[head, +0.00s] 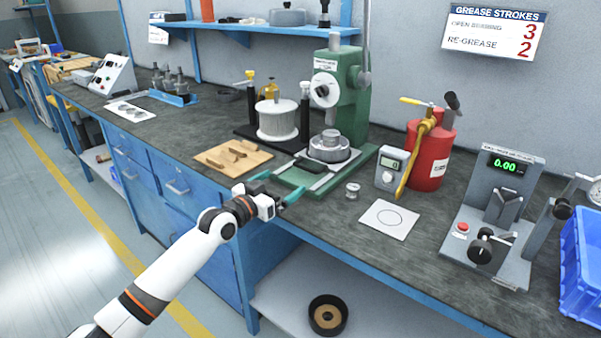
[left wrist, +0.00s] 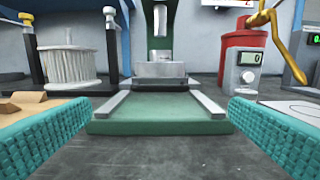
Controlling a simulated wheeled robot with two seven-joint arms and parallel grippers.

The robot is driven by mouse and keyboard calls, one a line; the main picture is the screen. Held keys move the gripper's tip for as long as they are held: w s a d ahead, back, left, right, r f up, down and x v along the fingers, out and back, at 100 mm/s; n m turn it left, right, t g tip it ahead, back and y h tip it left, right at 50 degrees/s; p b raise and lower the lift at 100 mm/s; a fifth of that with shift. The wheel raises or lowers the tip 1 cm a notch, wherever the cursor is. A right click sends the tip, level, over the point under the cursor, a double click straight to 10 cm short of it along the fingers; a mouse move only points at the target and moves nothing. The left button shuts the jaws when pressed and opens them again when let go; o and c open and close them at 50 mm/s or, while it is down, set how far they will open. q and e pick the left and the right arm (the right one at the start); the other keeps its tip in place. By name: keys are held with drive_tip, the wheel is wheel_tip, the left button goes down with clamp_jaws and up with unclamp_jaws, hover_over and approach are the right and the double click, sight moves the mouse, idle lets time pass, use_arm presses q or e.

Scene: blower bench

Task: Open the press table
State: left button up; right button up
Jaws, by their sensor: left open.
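The green press (head: 345,95) stands on the bench, with a dial on its head and a round metal fixture (head: 329,147) under its ram. Its low green press table (head: 292,178) with two pale metal rails extends toward the bench's front edge. In the left wrist view the press table (left wrist: 160,120) lies straight ahead, between the fingers in the picture. My left gripper (head: 279,187) is open and empty at the table's front end; its teal fingers (left wrist: 158,128) stand to either side. I cannot tell whether they touch it. My right gripper is not in view.
A wooden board with wedges (head: 233,157) lies left of the press, near a white ribbed drum (head: 278,120). To the right are a small metal part (head: 352,190), a grey meter (head: 391,168), a red canister (head: 430,155) and a marked white card (head: 388,219).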

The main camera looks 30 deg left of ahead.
sight(304, 169)
use_arm(q)
drive_tip(key=w, duration=0.4)
drive_tip(key=w+b, duration=0.1)
drive_tip(key=w, duration=0.2)
drive_tip(key=shift+d+f, duration=0.1)
drive_tip(key=shift+d, duration=0.15)
drive_tip(key=shift+w, duration=0.7)
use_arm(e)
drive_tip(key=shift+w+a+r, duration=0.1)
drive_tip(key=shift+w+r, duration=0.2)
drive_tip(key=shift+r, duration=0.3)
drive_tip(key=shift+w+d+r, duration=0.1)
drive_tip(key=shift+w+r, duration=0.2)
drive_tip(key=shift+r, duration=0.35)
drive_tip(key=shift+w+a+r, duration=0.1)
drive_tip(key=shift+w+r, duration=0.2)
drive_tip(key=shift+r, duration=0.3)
